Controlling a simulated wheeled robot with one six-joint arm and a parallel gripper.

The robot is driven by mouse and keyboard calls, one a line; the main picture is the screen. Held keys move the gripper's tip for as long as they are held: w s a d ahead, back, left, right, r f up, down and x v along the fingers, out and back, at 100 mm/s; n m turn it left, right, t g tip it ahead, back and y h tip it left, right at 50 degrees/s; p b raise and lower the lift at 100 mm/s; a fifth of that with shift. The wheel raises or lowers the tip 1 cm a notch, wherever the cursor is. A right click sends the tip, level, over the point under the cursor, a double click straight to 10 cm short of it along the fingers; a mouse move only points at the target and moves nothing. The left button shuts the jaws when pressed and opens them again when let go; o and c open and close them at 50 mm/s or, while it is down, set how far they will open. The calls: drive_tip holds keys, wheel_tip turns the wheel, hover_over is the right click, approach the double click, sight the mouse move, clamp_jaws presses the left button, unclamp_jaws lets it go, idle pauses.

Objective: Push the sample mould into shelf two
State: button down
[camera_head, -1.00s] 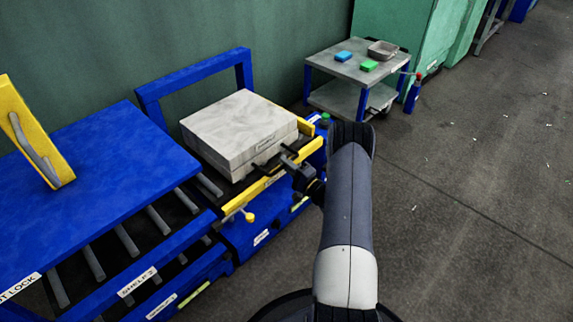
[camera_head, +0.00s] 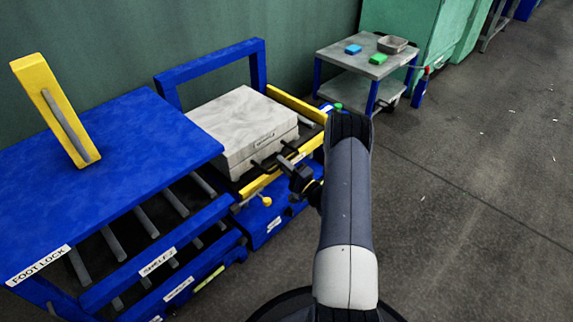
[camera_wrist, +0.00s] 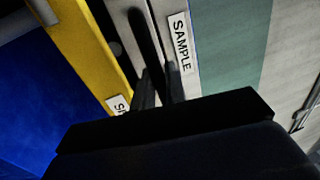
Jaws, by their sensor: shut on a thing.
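The sample mould (camera_head: 243,125) is a thick pale grey block lying flat on the yellow-railed carrier beside the blue rack. Its left end meets the rack's blue top edge; I cannot tell how far it reaches beneath. Shelf two (camera_head: 158,262) is the labelled roller level under the blue top, left of the mould. My gripper (camera_head: 287,162) is at the mould's front face, shut on its black handle. In the wrist view, my gripper (camera_wrist: 157,88) meets the dark handle (camera_wrist: 145,38) beside the mould's SAMPLE label (camera_wrist: 181,43).
The yellow carrier rail (camera_head: 295,104) shows bare right of the mould. A blue-legged cart (camera_head: 340,62) stands at the back with a tray and two small blocks.

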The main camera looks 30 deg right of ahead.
sight(272, 171)
drive_tip(key=a, duration=0.1)
drive_tip(key=s+a, duration=0.1)
drive_tip(key=a, duration=0.3)
drive_tip(key=shift+s, duration=0.25)
drive_tip(key=shift+d, duration=0.1)
drive_tip(key=c, duration=1.5)
unclamp_jaws()
drive_tip(key=shift+w, duration=0.1)
drive_tip(key=shift+c, duration=0.2)
drive_tip(key=shift+d, duration=0.1)
drive_tip(key=p+v, duration=0.2)
drive_tip(key=v, duration=0.9)
